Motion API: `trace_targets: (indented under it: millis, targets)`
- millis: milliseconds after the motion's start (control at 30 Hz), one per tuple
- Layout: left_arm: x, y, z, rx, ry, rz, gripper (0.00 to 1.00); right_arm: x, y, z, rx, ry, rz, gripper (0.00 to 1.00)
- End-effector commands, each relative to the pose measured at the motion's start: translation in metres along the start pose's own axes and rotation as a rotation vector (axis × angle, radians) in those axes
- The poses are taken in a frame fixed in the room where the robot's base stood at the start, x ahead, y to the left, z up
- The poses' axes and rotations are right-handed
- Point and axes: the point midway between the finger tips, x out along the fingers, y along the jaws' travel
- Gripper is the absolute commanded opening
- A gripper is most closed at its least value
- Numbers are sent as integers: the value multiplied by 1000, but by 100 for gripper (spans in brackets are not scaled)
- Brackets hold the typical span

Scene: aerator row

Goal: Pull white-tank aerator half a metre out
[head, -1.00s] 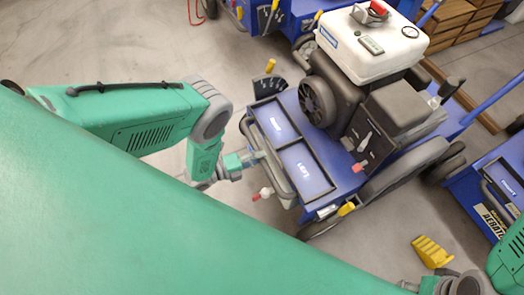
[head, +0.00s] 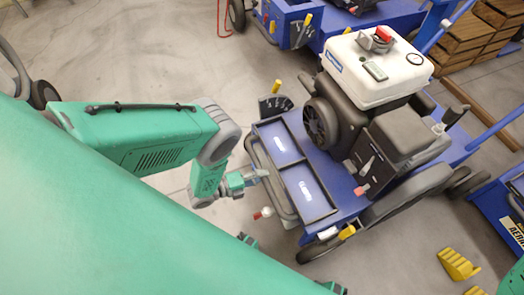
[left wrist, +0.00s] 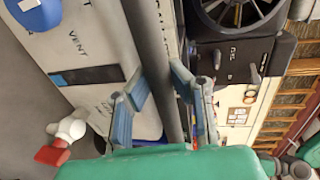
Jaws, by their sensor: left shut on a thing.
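The white-tank aerator (head: 375,70) is a blue wheeled machine with a white tank on a black engine. It stands right of centre in the head view, its grey front handle bar (head: 288,205) facing me. My left gripper (head: 257,177) is at that bar. In the left wrist view the blue-grey fingers (left wrist: 160,85) stand on either side of the dark bar (left wrist: 150,50), shut on it. The black engine wheel (left wrist: 238,8) shows beyond. My right gripper is not in view.
Another blue machine (head: 300,15) stands behind, and one more (head: 505,205) is at the right edge. A yellow chock (head: 458,264) lies on the floor at lower right. Wooden crates (head: 492,35) and a beam (head: 490,108) are at the back right. Bare floor (head: 140,60) lies left.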

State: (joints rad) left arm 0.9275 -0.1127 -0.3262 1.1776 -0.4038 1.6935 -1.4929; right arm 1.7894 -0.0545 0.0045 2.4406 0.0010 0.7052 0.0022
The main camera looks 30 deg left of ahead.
Motion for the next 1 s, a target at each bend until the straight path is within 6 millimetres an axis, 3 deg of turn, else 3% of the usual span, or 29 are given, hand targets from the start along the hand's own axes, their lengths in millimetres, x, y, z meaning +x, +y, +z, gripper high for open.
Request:
trace_targets:
  millis: [67,100,133,567,1000]
  targets:
    - [-6,7,0,-2,-4,21,0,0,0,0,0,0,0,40]
    - [-6,7,0,-2,-4,21,28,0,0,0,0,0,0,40]
    - [-6,7,0,-2,-4,20,38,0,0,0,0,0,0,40]
    - [-10,3,-1,-1,-1,9,39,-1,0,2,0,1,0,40]
    - [-97,5,0,-3,-3,14,39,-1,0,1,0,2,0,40]
